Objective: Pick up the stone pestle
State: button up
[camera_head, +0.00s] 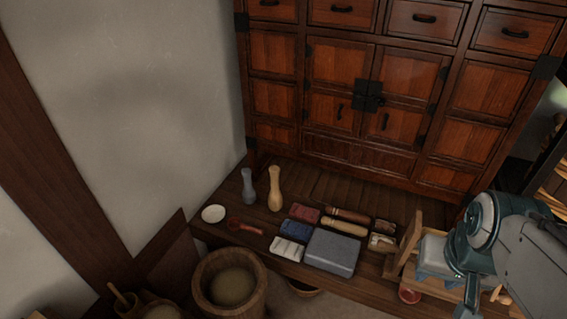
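A grey-blue, waisted pestle (249,187), which looks like the stone one, stands upright at the back left of the low wooden bench (213,233), near the white wall. A similar tan, wood-coloured pestle (274,189) stands upright just to its right, a small gap apart. Nothing covers the grey pestle. My teal and grey arm comes in at the lower right, well away from both pestles. The fingers of my gripper do not show.
A white dish (213,214) and a reddish wooden spoon (244,227) lie before the pestles. Folded cloths, rolls and a grey block (332,252) fill the bench's middle. A wooden tub (230,283) stands in front. A drawer cabinet (390,90) rises behind.

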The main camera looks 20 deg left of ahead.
aim_at(249, 193)
jog(key=z, duration=0.1)
jog(key=i, duration=0.75)
jog(key=u, duration=0.85)
jog(key=i, duration=0.6)
jog(key=u, duration=0.6)
